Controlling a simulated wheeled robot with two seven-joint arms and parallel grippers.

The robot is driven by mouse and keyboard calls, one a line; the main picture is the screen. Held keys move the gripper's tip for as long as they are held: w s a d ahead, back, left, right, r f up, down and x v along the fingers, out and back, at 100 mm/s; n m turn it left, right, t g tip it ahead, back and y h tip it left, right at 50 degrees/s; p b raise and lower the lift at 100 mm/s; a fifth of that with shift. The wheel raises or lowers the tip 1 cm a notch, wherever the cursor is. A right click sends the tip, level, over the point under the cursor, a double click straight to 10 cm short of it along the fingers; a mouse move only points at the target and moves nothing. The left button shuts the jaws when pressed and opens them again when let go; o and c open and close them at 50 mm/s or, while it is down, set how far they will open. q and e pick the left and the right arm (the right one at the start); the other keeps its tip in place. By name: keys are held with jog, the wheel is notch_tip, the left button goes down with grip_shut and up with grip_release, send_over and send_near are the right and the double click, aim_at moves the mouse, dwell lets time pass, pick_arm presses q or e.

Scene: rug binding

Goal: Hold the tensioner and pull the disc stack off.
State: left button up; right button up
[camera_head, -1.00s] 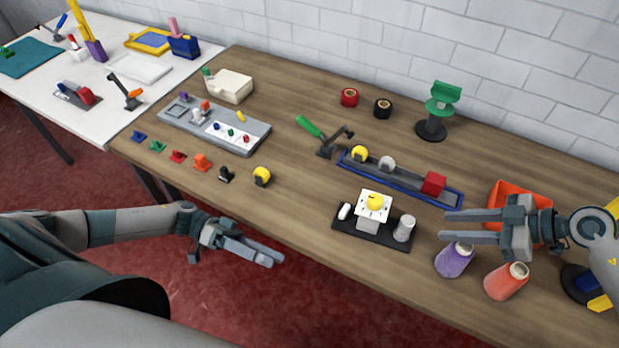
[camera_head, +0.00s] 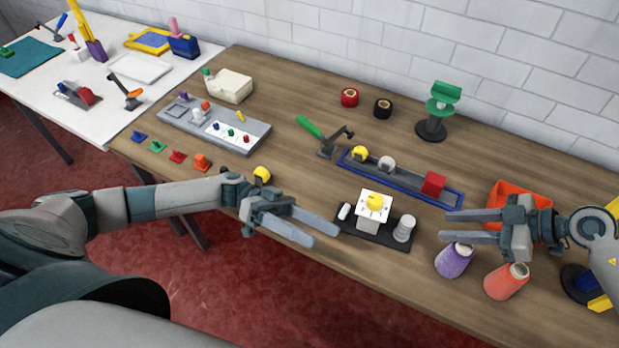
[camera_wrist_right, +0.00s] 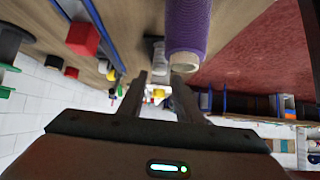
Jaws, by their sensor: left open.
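What looks like the disc stack, a pale grey ribbed cylinder (camera_head: 404,229), stands upright at the base's right end. My left gripper (camera_head: 325,237) is open and empty, just left of the base at the table's front edge. My right gripper (camera_head: 442,226) is open and appears empty, right of the disc stack. Its fingers also show in the right wrist view (camera_wrist_right: 158,92), pointing towards the tensioner.
A blue-edged tray (camera_head: 408,183) with a red block (camera_head: 433,184) lies behind the tensioner. A green-handled tool (camera_head: 312,128) is further left.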

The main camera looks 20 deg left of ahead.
pick_arm(q)
jog(key=w+a+f+m+t+y, duration=0.1)
jog(key=w+a+m+t+y, duration=0.1)
jog(key=w, duration=0.4)
jog(key=w+a+f+m+t+y, duration=0.1)
jog(key=w+a+m+t+y, duration=0.1)
jog(key=w, duration=0.5)
jog(key=a+m+y, duration=0.1)
jog(key=a+y, duration=0.1)
jog(key=shift+w+a+f+t, duration=0.15)
jog(key=shift+a+f+t, duration=0.15)
jog(key=shift+a+f, duration=0.05)
jog(key=shift+d, duration=0.1)
send_near(372, 216)
jog(key=w+d+f, duration=0.1)
jog(key=d+f, duration=0.1)
jog(key=d, duration=0.1)
jog(key=w+d+f, duration=0.1)
jog(key=d+f, duration=0.2)
jog(key=w+d+f, duration=0.1)
jog(key=d+f, duration=0.2)
jog(key=shift+w+d+f, duration=0.1)
jog(key=shift+w, duration=0.15)
